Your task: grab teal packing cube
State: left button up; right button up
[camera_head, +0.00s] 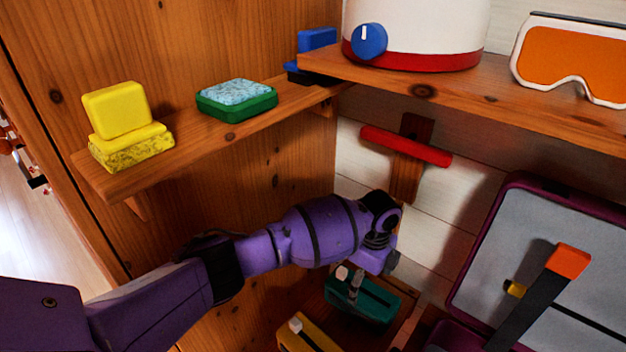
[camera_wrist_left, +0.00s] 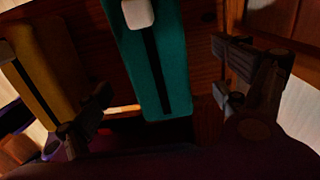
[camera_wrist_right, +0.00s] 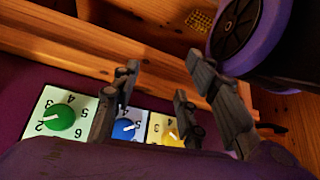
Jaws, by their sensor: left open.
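The teal packing cube (camera_head: 378,308) is a flat teal block with a dark stripe and a white tab, lying low by the wooden wall in the head view. In the left wrist view the teal cube (camera_wrist_left: 160,72) lies between the two fingers, with clear gaps on both sides. My left gripper (camera_head: 354,284) reaches down over it, open and not holding it; the fingers are partly hidden in the head view. My right gripper (camera_wrist_right: 163,72) is open and empty in the right wrist view, and is outside the head view.
A mustard cube (camera_head: 308,338) lies beside the teal one. An open maroon suitcase (camera_head: 478,240) stands right. Wooden shelves above hold yellow sponges (camera_head: 130,145), a green dish (camera_head: 238,103) and goggles (camera_head: 572,58). Numbered dials (camera_wrist_right: 62,117) lie below my right gripper.

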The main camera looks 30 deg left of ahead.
aim_at(363, 290)
pick_arm(q)
jog(key=shift+s+f, duration=0.1)
jog(key=shift+f, duration=1.1)
jog(key=f, duration=0.2)
jog(key=f+b, duration=0.1)
jog(key=shift+a+f, duration=0.2)
jog(key=shift+f, duration=0.55)
jog(key=shift+r, duration=0.1)
jog(key=c, duration=1.4)
pick_arm(e)
jog(key=s+f, duration=0.1)
jog(key=s, duration=0.1)
jog(key=shift+s+d+f+g, duration=0.15)
jog(key=shift+s+f+g, duration=0.15)
jog(key=shift+f, duration=0.1)
